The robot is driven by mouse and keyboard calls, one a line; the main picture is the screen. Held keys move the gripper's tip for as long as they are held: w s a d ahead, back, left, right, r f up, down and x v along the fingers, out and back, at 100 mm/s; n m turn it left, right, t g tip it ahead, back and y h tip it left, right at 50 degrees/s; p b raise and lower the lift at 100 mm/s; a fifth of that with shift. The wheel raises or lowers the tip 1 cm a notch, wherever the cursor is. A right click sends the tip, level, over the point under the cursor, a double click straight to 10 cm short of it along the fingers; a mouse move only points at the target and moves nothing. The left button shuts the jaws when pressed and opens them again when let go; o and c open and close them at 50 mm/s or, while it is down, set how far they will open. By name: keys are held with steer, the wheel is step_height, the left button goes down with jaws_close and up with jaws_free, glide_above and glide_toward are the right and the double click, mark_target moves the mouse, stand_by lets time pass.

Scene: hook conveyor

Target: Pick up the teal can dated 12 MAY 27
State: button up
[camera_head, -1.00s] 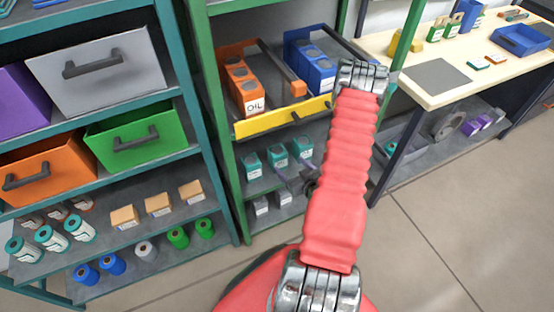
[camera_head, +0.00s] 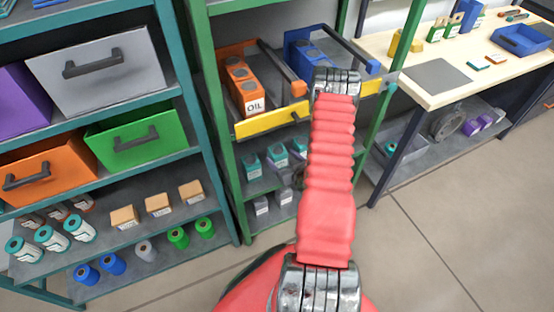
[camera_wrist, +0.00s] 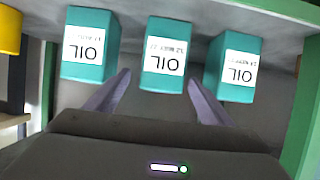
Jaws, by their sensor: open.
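Three teal cans with white OIL labels stand in a row in the wrist view: one on the left (camera_wrist: 90,45), one in the middle (camera_wrist: 167,50) and one on the right (camera_wrist: 232,68). The labels appear upside down, and their small date lines are too blurred to read surely. My gripper (camera_wrist: 157,82) is open and empty. Its purple-grey fingers point at the middle can, one tip near each side of its lower edge; contact cannot be told. In the head view the cans (camera_head: 251,166) stand on a lower shelf, and my arm mostly hides the gripper.
A green post (camera_wrist: 303,110) stands close on the right in the wrist view. Above the teal cans, a yellow-fronted tray (camera_head: 270,122) holds orange and blue cans. Grey cans (camera_head: 261,206) stand on the shelf below. A workbench (camera_head: 410,95) is to the right.

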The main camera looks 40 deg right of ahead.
steer(key=shift+x, duration=2.35)
steer(key=shift+a+f, duration=0.1)
steer(key=shift+f, duration=0.05)
steer(key=shift+c, duration=0.4)
steer(key=c, duration=1.4)
steer(key=shift+r, duration=5.05)
